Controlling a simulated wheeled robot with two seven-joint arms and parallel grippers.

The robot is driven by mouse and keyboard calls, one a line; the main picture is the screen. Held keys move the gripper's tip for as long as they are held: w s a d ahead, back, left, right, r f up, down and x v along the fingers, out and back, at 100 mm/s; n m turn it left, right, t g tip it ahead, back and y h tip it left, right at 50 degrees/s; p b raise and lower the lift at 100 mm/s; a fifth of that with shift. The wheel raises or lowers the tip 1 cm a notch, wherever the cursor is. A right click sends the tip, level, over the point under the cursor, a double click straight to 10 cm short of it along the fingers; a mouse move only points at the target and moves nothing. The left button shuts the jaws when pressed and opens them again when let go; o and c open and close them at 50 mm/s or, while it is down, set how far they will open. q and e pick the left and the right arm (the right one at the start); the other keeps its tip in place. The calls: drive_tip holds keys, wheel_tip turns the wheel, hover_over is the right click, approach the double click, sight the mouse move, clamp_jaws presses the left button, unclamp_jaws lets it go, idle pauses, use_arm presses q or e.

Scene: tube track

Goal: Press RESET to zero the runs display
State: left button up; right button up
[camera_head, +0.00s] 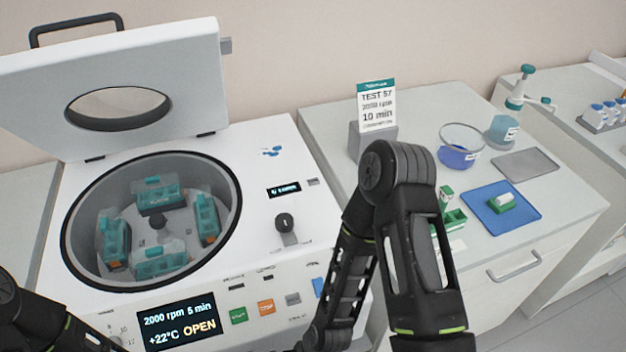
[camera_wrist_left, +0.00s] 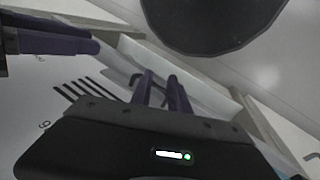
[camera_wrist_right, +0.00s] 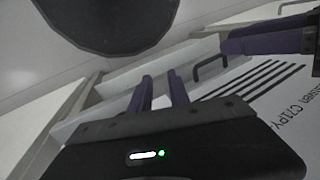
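A white centrifuge (camera_head: 265,240) stands with its lid raised. A small dark display (camera_head: 284,190) with light, unreadable text is on its top, and a small grey button (camera_head: 313,181) sits just right of it. I cannot read a RESET label on any button. The front display (camera_head: 178,320) reads 2000 rpm, 5 min, +22°C OPEN. My left gripper (camera_wrist_left: 160,72) and right gripper (camera_wrist_right: 159,74) are out of the head view. In the wrist views, each has its two purple fingers slightly apart with nothing between them. Each wrist view also shows purple fingers at its upper edge.
A green button (camera_head: 239,315), an orange button (camera_head: 266,307) and a grey button (camera_head: 293,299) line the front panel. A black knob (camera_head: 284,222) stands on top. My right arm partly hides the right counter, which bears a sign (camera_head: 376,107), a glass bowl (camera_head: 462,150) and a blue mat (camera_head: 500,222).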

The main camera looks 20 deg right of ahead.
clamp_jaws()
idle(1.0)
